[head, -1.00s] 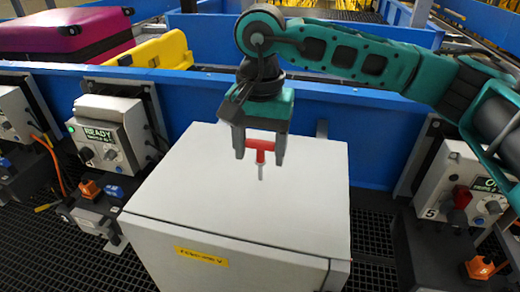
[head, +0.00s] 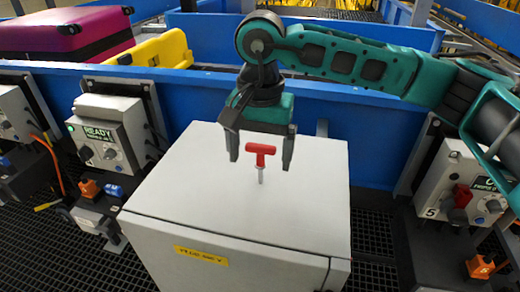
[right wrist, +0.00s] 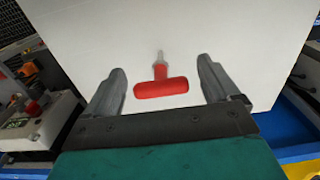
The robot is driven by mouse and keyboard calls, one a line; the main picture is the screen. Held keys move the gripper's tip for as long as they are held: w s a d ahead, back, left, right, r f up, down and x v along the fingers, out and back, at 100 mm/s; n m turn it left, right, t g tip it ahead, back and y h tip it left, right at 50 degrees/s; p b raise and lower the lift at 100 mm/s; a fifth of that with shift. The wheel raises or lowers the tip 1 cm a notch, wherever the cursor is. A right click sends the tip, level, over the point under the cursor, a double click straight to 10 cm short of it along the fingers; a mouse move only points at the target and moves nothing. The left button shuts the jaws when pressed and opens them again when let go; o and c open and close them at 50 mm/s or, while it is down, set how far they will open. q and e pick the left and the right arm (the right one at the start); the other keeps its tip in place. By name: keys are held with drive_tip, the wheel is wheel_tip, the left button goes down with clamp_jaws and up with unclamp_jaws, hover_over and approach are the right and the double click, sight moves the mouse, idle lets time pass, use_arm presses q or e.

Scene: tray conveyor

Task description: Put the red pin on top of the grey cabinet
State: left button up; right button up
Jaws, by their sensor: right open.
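The red pin (head: 261,152) has a T-shaped red handle and a thin metal shank. It is at the top of the grey cabinet (head: 190,200), near the middle of that face; whether it touches the surface is hard to tell. My right gripper (head: 260,164) is open around the pin's handle, with a finger on each side and gaps between. In the right wrist view the pin (right wrist: 160,84) shows between the open fingers, touching neither, with the pale cabinet top (right wrist: 230,30) behind it. My left gripper is not in view.
A blue conveyor wall (head: 200,100) runs behind the cabinet. Control boxes stand at the left (head: 105,130) and right (head: 460,185). A magenta suitcase (head: 60,35) and a yellow case (head: 155,52) lie beyond the wall. The rest of the cabinet top is clear.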

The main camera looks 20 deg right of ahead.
wheel_tip(320, 180, up, 12)
drive_tip(key=shift+r, duration=0.15)
idle(0.3)
idle(0.4)
